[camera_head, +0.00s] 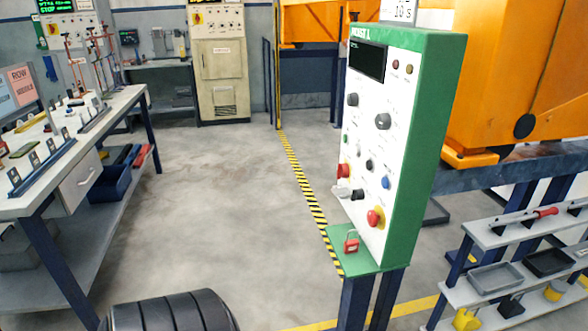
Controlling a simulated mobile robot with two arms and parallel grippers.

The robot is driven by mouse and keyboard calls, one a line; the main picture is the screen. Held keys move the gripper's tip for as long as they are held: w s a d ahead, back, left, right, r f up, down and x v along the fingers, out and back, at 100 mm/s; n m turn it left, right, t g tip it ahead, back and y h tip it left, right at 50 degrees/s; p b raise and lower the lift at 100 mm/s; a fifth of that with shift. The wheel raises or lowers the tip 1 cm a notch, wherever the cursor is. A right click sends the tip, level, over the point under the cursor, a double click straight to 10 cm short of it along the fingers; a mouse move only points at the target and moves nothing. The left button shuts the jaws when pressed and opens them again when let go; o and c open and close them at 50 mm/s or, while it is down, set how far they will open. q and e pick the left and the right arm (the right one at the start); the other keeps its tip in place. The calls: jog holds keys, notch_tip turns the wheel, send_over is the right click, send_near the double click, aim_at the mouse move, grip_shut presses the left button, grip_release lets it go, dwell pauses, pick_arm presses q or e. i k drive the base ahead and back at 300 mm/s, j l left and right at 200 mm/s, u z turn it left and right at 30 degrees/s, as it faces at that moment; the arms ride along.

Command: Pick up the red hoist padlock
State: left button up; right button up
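A small red padlock (351,244) with a grey shackle sits on the narrow green ledge (370,264) at the foot of the green and white hoist control panel (390,130). The ledge is right of the middle of the head view. The padlock looks upright and nothing touches it from above. Neither of my grippers shows in this view, so I cannot see whether they are open or shut.
A long workbench (128,100) with tools stands at the left. A grey shelf rack (500,235) with trays stands at the right. Orange machinery (520,70) is behind the panel. Open concrete floor (215,200) lies between bench and panel, beside a yellow-black floor stripe (300,185).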

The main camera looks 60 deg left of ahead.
aim_at(352, 245)
jog(key=k+u, duration=0.1)
jog(key=u, duration=1.25)
